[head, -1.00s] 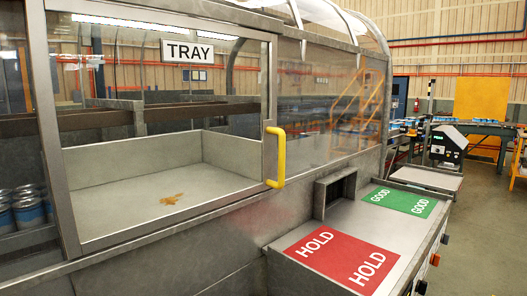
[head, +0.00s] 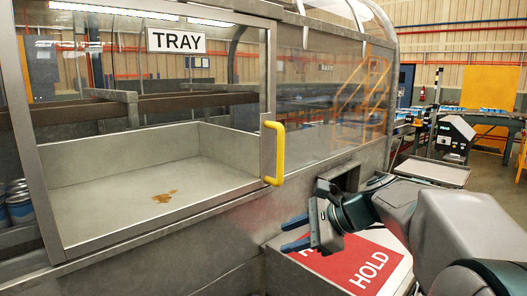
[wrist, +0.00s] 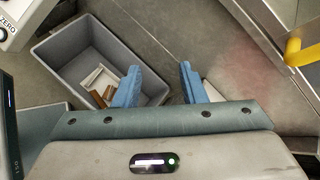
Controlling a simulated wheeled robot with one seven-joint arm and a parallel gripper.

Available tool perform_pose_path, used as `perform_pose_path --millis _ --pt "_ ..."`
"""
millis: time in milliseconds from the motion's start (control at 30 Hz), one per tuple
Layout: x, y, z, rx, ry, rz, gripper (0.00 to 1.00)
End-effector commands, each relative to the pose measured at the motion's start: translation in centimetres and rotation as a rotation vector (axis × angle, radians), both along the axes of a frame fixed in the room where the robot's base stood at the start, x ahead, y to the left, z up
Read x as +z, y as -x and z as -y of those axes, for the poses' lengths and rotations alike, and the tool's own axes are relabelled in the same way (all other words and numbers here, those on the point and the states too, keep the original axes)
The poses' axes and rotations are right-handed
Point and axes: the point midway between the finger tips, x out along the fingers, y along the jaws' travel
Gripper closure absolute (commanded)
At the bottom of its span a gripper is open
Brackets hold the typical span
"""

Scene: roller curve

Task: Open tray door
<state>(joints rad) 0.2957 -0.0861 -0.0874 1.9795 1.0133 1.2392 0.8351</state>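The tray door (head: 144,100) is a clear panel in a metal frame with a TRAY sign (head: 177,41), and it appears closed. Its yellow handle (head: 275,153) is upright on the right side of the frame. The handle also shows at the right edge in the wrist view (wrist: 303,54). Behind the panel is a metal tray (head: 110,190) with a brown stain. My gripper (head: 288,235) has blue fingers, spread apart and empty, to the lower right of the handle and not touching it. The fingers also show open in the wrist view (wrist: 160,82).
A ledge with a red HOLD panel (head: 372,268) lies below my arm. In the wrist view a grey bin (wrist: 62,52) holding a few small items stands on the floor. A conveyor (head: 487,121) stands farther back at right.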

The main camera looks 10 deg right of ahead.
Motion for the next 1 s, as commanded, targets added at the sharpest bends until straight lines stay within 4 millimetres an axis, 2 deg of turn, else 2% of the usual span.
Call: perform_pose_path --millis 33,100,200,300,467,567,667,1000 --pt "2.1 -2.1 1.5 -0.084 -0.122 -0.020 0.62" --pt "4.9 -4.4 3.4 -0.176 -0.291 -0.042 0.62" --pt "8.5 -6.8 6.1 -0.264 -0.500 -0.061 0.62" --pt "11.1 -8.3 8.5 -0.312 -0.656 -0.069 0.62" --pt "13.3 -9.3 10.6 -0.340 -0.786 -0.075 0.62" --pt "13.8 -9.8 10.6 -0.341 -0.809 -0.076 0.62" --pt "13.9 -10.5 9.6 -0.339 -0.812 -0.076 0.62" --pt "13.9 -15.3 4.4 -0.339 -0.809 -0.076 0.62"
